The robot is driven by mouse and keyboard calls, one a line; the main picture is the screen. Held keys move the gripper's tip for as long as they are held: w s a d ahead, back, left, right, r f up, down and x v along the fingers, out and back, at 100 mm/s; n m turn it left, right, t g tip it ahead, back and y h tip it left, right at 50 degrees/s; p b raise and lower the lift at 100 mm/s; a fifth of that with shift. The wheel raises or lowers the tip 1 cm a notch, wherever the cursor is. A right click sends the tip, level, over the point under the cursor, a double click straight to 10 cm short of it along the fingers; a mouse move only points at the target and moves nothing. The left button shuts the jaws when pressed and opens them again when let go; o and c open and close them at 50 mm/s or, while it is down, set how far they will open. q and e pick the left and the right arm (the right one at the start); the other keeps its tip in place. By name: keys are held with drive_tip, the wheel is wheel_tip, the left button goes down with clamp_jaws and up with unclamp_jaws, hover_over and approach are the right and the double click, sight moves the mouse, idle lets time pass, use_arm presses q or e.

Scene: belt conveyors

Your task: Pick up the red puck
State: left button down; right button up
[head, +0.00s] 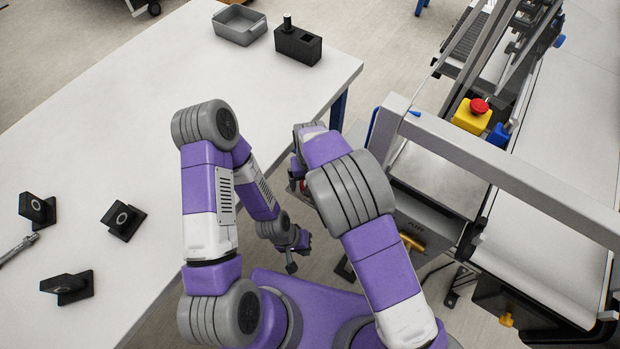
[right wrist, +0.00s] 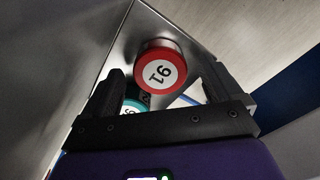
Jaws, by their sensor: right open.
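The red puck (right wrist: 165,48) shows in the right wrist view with a white label bearing a number that appears rotated. My right gripper (right wrist: 162,86) is open, with one finger on each side of the picture and the red puck between and beyond them. I cannot tell how far it is from the fingertips. In the head view, my right arm hides most of the right gripper, and only a small reddish patch shows beside it. My left gripper (head: 292,250) hangs low between the table and the conveyor, and its opening is unclear.
A teal puck (right wrist: 130,106) sits below the red one, partly behind a finger. A metal surface (right wrist: 95,30) lies alongside. The white table (head: 100,130) holds black blocks (head: 122,220) and a grey bin (head: 239,25). Conveyor framing (head: 500,175) with a red stop button (head: 479,105) stands right.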

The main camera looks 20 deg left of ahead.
drive_tip(key=c, duration=1.2)
drive_tip(key=shift+s+a, duration=0.25)
drive_tip(key=shift+s, duration=0.4)
drive_tip(key=shift+s+a, duration=0.2)
drive_tip(key=shift+s, duration=0.4)
use_arm(q)
drive_tip(key=shift+s+r, duration=0.2)
drive_tip(key=shift+s, duration=0.35)
use_arm(e)
drive_tip(key=shift+w, duration=0.1)
drive_tip(key=o, duration=1.2)
drive_tip(key=shift+r, duration=0.15)
use_arm(q)
wheel_tip(320, 180, up, 2)
drive_tip(key=p, duration=0.3)
drive_tip(key=shift+r, duration=0.2)
use_arm(e)
wheel_tip(320, 180, up, 7)
drive_tip(key=shift+r, duration=0.2)
